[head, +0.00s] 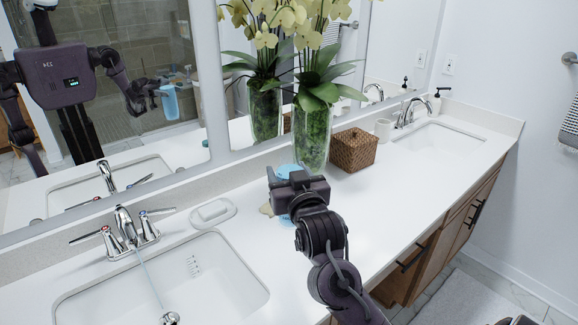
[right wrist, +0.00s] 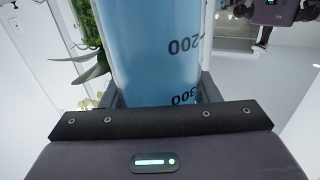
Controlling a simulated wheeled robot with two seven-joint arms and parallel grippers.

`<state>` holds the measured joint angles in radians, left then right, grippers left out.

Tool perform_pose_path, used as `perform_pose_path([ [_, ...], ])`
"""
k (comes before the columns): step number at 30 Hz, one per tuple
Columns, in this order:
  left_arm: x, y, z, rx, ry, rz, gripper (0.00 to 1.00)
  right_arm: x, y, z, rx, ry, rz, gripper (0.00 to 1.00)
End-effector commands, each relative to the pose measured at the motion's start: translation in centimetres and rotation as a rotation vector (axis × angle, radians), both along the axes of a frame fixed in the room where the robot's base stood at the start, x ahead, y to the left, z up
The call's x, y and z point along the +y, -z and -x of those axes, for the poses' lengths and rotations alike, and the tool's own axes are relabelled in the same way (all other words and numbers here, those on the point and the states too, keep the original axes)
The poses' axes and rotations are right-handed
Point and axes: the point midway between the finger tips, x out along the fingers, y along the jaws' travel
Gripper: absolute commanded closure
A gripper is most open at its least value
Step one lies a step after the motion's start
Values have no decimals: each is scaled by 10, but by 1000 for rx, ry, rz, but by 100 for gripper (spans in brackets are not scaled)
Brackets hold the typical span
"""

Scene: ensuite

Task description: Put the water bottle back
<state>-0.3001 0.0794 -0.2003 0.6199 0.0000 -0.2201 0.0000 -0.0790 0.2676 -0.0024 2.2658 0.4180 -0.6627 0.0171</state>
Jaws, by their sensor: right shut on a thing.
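The water bottle is pale blue and translucent. In the head view its blue top (head: 289,171) shows just beyond my right gripper (head: 288,187), with a little blue below the gripper. My right gripper is shut around the bottle, over the counter between the left sink and the plant vase. In the right wrist view the bottle (right wrist: 150,48) fills the middle between the fingers, with dark marks 200 and 300. Its reflection in the mirror shows it roughly upright in the gripper. Its base is mostly hidden, and I cannot tell whether it touches the counter. My left gripper is not directly in view.
The white counter (head: 375,205) has bare room right of the gripper. A soap dish (head: 213,213) lies behind the left sink (head: 215,270). A small beige thing (head: 265,209) lies beside the gripper.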

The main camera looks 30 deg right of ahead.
Motion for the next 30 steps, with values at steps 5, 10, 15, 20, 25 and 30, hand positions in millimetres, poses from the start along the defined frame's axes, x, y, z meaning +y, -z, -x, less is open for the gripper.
perform_pose_path([
  [5,0,-4,0,0,0,0,20,0,37,1,2,0,2,80],
  [10,0,-8,0,0,0,0,20,0,71,1,1,-1,2,80],
  [15,0,-10,0,0,0,0,20,0,97,1,-2,-1,2,80],
  [20,0,-11,0,0,-1,0,20,0,108,0,-6,0,0,80],
  [25,0,-12,0,0,-1,-1,20,0,119,0,-3,0,1,80],
  [30,0,-15,0,0,-1,0,20,0,141,0,-2,0,0,80],
])
